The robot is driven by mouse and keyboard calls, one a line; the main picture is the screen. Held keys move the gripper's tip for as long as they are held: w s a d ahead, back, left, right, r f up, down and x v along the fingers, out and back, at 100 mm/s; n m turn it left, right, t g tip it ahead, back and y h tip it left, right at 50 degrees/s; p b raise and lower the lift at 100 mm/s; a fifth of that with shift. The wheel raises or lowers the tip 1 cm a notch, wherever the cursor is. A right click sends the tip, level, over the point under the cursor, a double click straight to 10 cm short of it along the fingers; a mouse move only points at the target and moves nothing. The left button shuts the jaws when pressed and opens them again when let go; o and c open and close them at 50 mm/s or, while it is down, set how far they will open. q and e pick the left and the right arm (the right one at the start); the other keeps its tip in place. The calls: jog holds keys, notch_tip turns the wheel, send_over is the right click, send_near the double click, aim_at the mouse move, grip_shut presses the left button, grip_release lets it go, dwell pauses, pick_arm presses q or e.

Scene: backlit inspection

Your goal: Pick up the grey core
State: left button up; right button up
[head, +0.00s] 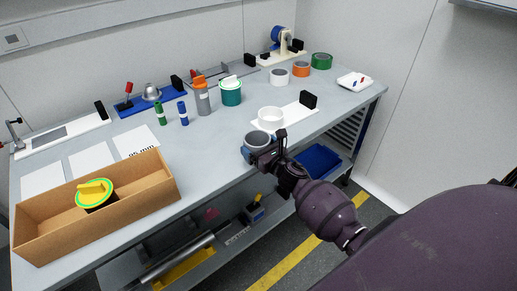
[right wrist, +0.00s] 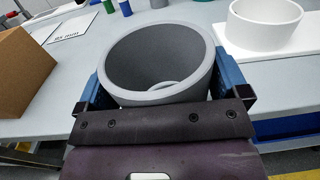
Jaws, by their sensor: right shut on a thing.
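The grey core (head: 256,139) is a hollow, open-topped grey cylinder at the front edge of the workbench in the head view. My right gripper (head: 266,149) is shut on it. In the right wrist view the grey core (right wrist: 157,62) sits between my two blue finger pads, with its opening facing up and slightly tilted. Its lower part is hidden by the gripper, so I cannot tell whether it touches the bench. My left gripper is not in view.
A white ring (head: 270,117) stands on a white plate behind the core. A cardboard box (head: 150,199) holding a yellow-topped spool is at the left. Bottles and a green tub (head: 230,96) stand farther back. A blue bin (head: 318,160) is below the bench top.

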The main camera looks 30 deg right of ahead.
pick_arm(q)
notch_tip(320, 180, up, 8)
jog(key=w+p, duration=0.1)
jog(key=p, duration=0.5)
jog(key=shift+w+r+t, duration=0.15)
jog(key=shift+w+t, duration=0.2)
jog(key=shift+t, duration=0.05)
pick_arm(e)
notch_tip(320, 180, up, 19)
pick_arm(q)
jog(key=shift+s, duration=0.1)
pick_arm(e)
jog(key=shift+f, duration=0.15)
